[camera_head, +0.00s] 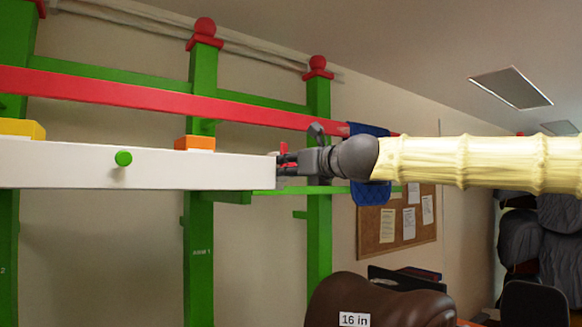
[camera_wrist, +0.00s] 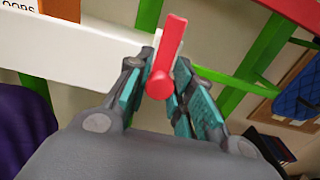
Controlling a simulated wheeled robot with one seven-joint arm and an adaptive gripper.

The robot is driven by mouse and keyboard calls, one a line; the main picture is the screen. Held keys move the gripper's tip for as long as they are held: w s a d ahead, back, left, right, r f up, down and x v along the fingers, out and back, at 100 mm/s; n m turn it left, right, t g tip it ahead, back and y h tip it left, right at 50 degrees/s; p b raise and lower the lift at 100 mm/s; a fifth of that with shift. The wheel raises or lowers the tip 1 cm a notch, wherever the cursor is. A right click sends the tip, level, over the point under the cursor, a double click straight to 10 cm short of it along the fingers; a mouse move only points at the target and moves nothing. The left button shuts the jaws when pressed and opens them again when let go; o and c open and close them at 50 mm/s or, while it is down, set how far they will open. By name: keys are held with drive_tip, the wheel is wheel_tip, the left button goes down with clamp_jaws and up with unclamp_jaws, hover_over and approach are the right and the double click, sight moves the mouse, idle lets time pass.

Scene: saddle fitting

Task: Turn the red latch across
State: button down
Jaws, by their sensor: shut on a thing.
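The red latch (camera_wrist: 167,58) shows in the wrist view as a flat bar with a round end. It lies between the teal pads of my gripper (camera_wrist: 160,85), which is shut on it. The bar points up the picture, toward the end of the white beam (camera_wrist: 90,52). In the head view my gripper (camera_head: 284,160) is at the right end of the white beam (camera_head: 130,172). Only a little of the red latch (camera_head: 283,147) shows there; the fingers hide the rest.
Green posts (camera_head: 203,85) and a red rail (camera_head: 150,98) are behind. A brown saddle (camera_head: 385,303) marked "16 in" is below my arm. A blue cloth (camera_head: 370,193) hangs behind my gripper.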

drive_tip(key=shift+r+n, duration=0.1)
drive_tip(key=shift+n, duration=0.3)
drive_tip(key=n, duration=0.3)
drive_tip(key=shift+n+p, duration=0.35)
drive_tip(key=shift+n, duration=0.05)
drive_tip(key=n, duration=0.4)
drive_tip(key=n+b, duration=0.1)
drive_tip(key=n, duration=0.4)
drive_tip(key=shift+f, duration=0.2)
drive_tip(key=n+b, duration=0.2)
drive_tip(key=n, duration=0.2)
drive_tip(key=shift+n, duration=0.3)
drive_tip(key=c, duration=1.2)
unclamp_jaws()
drive_tip(key=shift+c, duration=0.2)
